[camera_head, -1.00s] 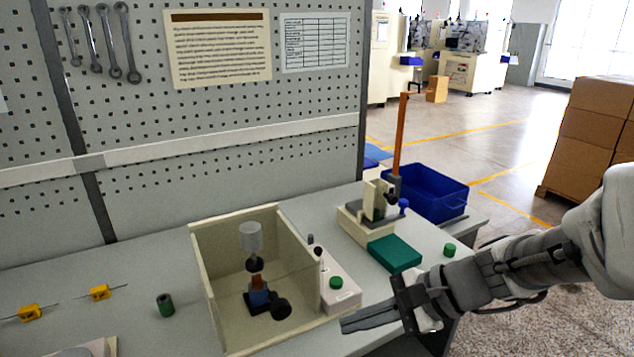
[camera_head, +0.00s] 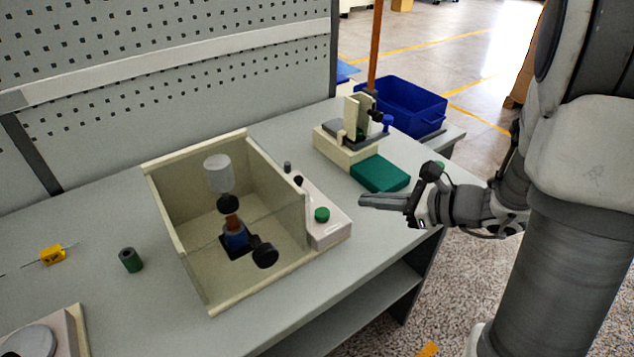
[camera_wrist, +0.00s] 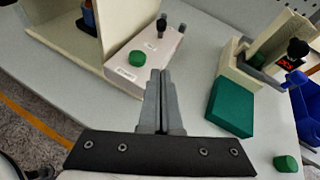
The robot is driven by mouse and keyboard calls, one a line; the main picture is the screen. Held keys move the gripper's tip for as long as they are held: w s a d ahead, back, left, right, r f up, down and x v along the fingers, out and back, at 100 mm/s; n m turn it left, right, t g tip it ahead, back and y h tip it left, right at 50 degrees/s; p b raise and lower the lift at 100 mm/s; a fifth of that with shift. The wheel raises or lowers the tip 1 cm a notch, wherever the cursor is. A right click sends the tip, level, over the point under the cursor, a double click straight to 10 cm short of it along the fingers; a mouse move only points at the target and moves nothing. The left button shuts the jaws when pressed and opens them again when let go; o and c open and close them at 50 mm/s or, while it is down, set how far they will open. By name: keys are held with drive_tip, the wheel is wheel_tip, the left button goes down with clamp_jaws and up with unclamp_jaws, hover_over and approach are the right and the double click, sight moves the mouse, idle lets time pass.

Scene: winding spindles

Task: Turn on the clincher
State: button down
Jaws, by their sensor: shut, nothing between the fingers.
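One is a pale open-topped enclosure (camera_head: 165,205) around a small machine with a grey cylinder (camera_head: 219,175). A white control box (camera_head: 332,233) adjoins its right side, with a green button (camera_head: 322,214) and a black knob (camera_head: 298,180). My gripper (camera_head: 363,201) is shut and empty, above the bench. In the wrist view its fingertips (camera_wrist: 158,73) appear just right of the green button (camera_wrist: 137,58).
A green button-like piece (camera_wrist: 287,163) lies right of the green block. A blue crate (camera_head: 410,105) stands behind the cream device. A green cylinder (camera_head: 130,260) and a yellow part (camera_head: 53,255) lie at left. The bench's front edge is close to my gripper.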

sight(333, 207)
drive_tip(key=b+x, duration=0.1)
drive_tip(key=x, duration=0.8)
drive_tip(key=shift+a+f, duration=0.15)
drive_tip(key=shift+a, duration=0.1)
drive_tip(key=shift+w+a+r, duration=0.2)
drive_tip(key=shift+w+a, duration=0.15)
drive_tip(key=shift+a, duration=0.2)
drive_tip(key=shift+w+a+r, duration=0.2)
drive_tip(key=shift+w+a, duration=0.15)
drive_tip(key=shift+a, duration=0.25)
drive_tip(key=shift+w+a+r, duration=0.3)
drive_tip(key=shift+w+a, duration=0.15)
drive_tip(key=shift+a, duration=0.25)
drive_tip(key=shift+r+p, duration=0.2)
drive_tip(key=shift+p, duration=0.25)
